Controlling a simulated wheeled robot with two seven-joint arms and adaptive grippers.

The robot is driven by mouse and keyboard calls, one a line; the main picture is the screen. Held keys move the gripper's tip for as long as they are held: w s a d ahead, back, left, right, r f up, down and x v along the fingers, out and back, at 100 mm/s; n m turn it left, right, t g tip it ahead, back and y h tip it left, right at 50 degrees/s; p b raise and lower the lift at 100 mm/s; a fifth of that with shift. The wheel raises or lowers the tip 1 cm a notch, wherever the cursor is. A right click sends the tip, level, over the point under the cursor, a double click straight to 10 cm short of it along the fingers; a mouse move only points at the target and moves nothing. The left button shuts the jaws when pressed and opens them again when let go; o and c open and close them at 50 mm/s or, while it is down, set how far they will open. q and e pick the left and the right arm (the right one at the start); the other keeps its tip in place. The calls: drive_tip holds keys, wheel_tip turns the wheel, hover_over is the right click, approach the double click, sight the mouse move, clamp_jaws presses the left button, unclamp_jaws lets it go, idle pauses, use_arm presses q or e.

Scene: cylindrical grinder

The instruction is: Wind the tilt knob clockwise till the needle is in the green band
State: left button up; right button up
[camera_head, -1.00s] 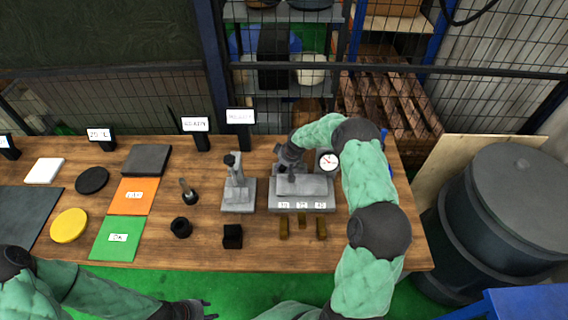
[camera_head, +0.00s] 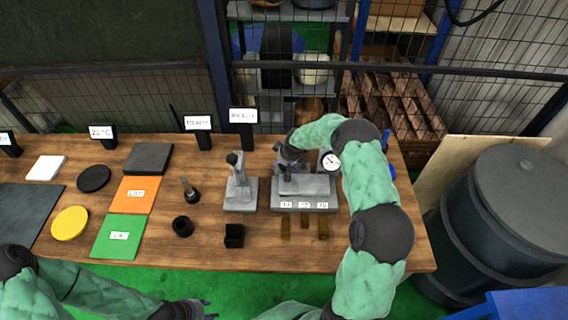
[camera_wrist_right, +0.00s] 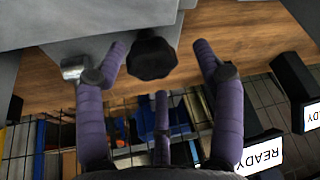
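The tilt knob (camera_wrist_right: 152,57) is black and lobed, on the grey fixture (camera_wrist_right: 95,55) in the right wrist view. My right gripper (camera_wrist_right: 160,65) is open, with purple fingers on both sides of the knob and visible gaps to it. In the head view my right gripper (camera_head: 289,156) is at the back left of the grey fixture (camera_head: 304,188) and hides the knob. A round white dial (camera_head: 330,161) with a red needle stands beside my right forearm; its green band is too small to make out. My left gripper (camera_head: 197,309) is open and empty in front of the table.
A second grey stand (camera_head: 240,190) is just left of the fixture. Small brass blocks (camera_head: 304,221), a black block (camera_head: 234,236) and a black ring (camera_head: 182,227) lie in front. Sign posts (camera_head: 242,128) line the back edge, before a mesh fence.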

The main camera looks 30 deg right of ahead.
drive_tip(key=shift+s+d, duration=0.15)
drive_tip(key=shift+s, duration=0.1)
drive_tip(key=v, duration=1.1)
drive_tip(key=shift+r, duration=0.45)
